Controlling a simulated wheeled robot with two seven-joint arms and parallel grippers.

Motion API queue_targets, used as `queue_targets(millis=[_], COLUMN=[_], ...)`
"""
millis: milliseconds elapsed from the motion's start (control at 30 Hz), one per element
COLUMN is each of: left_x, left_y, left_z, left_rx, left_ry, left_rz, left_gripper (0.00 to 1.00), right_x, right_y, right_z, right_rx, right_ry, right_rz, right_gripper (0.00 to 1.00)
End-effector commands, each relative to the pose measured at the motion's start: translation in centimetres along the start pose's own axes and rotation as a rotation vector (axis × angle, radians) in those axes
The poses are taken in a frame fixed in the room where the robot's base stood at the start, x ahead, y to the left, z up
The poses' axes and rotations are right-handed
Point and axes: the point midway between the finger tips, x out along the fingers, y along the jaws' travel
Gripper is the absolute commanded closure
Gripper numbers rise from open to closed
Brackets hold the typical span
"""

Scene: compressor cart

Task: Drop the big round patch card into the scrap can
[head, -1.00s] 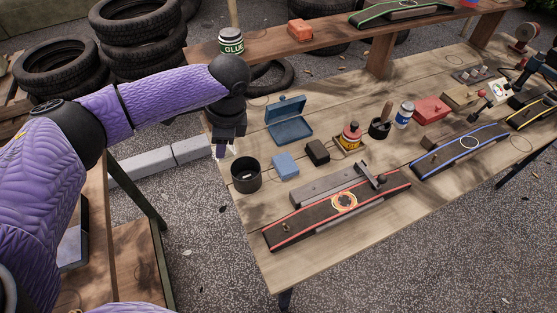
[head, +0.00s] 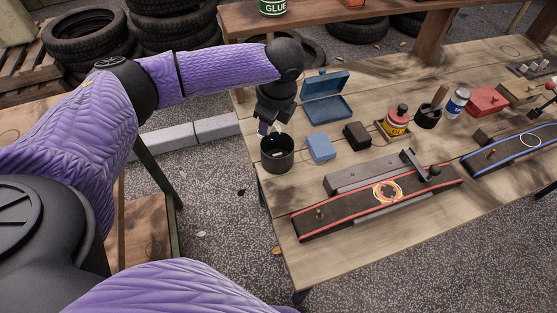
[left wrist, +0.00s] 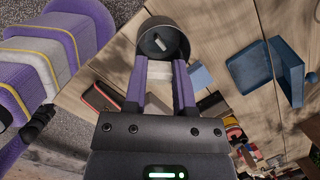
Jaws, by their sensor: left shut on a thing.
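The scrap can (head: 277,163) is a black open cylinder at the near left of the table, with small whitish pieces inside. It also shows in the left wrist view (left wrist: 182,48), just beyond the fingertips. My left gripper (head: 270,128) points down over the can's rear rim. It is shut on a pale thing (head: 277,128), taken as the big round patch card. Only a small bit of it shows, so its round shape cannot be made out.
A blue block (head: 320,149), a dark block (head: 357,134) and an open blue box (head: 327,105) stand right of the can. A red-edged black belt (head: 340,213) with a yellow ring lies in front. A glue tin (head: 273,7) stands on the back shelf.

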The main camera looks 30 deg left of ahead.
Motion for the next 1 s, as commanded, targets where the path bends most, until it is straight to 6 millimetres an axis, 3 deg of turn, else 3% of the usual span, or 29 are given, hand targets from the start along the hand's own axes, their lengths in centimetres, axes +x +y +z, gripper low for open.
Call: queue_targets(millis=[167, 200, 367, 633, 1000], left_x=[-0.2, -0.2, -0.2, -0.7, -9.2], left_y=[0.0, 0.0, 0.0, -0.1, -0.1], left_z=[0.1, 0.1, 0.1, 0.1, 0.1], left_rx=[-0.001, -0.001, -0.001, -0.001, -0.001], left_ry=[0.000, 0.000, 0.000, 0.001, 0.002], left_rz=[-0.001, -0.001, -0.001, -0.002, -0.004], left_gripper=[1.00, 0.59, 0.26, 0.26, 0.26], right_x=[-0.2, -0.2, -0.2, -0.5, -3.8], right_y=[0.2, 0.2, 0.3, 0.3, -0.1], right_z=[0.2, 0.3, 0.3, 0.3, -0.6], right_rx=[0.000, 0.000, 0.001, 0.002, 0.002], right_ry=[-0.004, -0.005, -0.007, -0.007, 0.013], right_rz=[0.003, 0.004, 0.005, 0.006, -0.001], right_gripper=[1.00, 1.00, 1.00, 1.00, 1.00])
